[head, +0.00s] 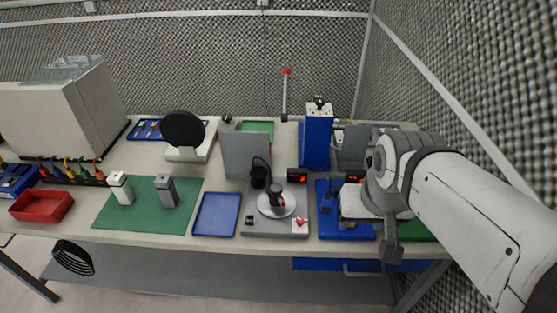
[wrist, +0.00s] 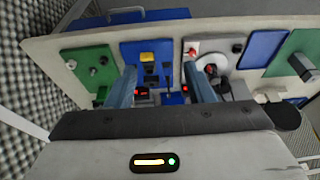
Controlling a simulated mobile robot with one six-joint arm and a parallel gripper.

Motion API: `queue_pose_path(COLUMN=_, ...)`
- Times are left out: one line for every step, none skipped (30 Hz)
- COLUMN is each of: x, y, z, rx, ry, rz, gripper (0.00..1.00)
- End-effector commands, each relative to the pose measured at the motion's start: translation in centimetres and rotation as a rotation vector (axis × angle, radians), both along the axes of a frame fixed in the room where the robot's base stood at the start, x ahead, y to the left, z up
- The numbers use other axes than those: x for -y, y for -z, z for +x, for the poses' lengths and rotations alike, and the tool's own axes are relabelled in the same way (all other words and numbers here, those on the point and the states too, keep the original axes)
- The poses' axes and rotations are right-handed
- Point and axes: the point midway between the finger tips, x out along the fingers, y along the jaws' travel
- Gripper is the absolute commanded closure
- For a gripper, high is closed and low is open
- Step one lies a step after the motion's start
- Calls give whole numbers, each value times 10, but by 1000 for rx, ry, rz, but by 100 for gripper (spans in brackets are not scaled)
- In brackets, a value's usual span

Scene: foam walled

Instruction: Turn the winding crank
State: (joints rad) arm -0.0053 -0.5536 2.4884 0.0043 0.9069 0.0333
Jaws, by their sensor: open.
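A pale round disc (head: 276,204) with a dark handle-like part on it sits on the grey station (head: 262,228) left of my arm; it looks most like the winding crank, but I cannot be sure. The same disc (wrist: 211,70) shows in the wrist view, right of my right finger and partly hidden by it. My gripper (wrist: 159,68) is open, with two blue fingers apart and nothing held. It hangs over the blue station (wrist: 148,50), which has a yellow block, a black lever and a red display. In the head view my arm hides part of that station, and the fingertips are not clear.
A tall blue box (head: 317,140) and a grey upright panel (head: 245,155) stand behind the stations. A blue tray (head: 216,214), a green mat (head: 140,222) with two posts and a red bin (head: 42,206) lie leftward. Foam walls close the back and right.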

Motion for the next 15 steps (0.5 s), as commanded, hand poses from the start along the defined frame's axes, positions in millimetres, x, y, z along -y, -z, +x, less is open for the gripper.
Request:
queue_pose_path(x=-2, y=5, z=7, rx=-7, ry=44, rz=21, gripper=48)
queue_pose_path(x=-3, y=6, z=13, rx=-13, ry=83, rz=41, gripper=46)
queue_pose_path(x=-7, y=9, z=22, rx=-22, ry=143, rz=71, gripper=43)
queue_pose_path(x=-10, y=11, z=31, rx=-31, ry=199, rz=100, gripper=43)
queue_pose_path(x=-14, y=14, z=40, rx=-41, ry=262, rz=132, gripper=43)
queue_pose_path(x=-20, y=19, z=55, rx=-59, ry=355, rz=178, gripper=43)
queue_pose_path(x=-25, y=22, z=67, rx=-74, ry=429, rz=213, gripper=43)
queue_pose_path(x=-31, y=26, z=80, rx=-91, ry=509, rz=250, gripper=43)
queue_pose_path(x=-39, y=32, z=97, rx=-117, ry=617, rz=299, gripper=43)
queue_pose_path(x=-44, y=37, z=109, rx=-138, ry=699, rz=333, gripper=43)
queue_pose_path(x=-50, y=42, z=122, rx=-159, ry=781, rz=367, gripper=43)
queue_pose_path(x=-58, y=49, z=139, rx=-188, ry=891, rz=410, gripper=43)
queue_pose_path(x=-65, y=55, z=151, rx=-213, ry=971, rz=439, gripper=43)
queue_pose_path(x=-71, y=61, z=163, rx=-237, ry=1051, rz=467, gripper=43)
queue_pose_path(x=-79, y=69, z=178, rx=-268, ry=1151, rz=500, gripper=43)
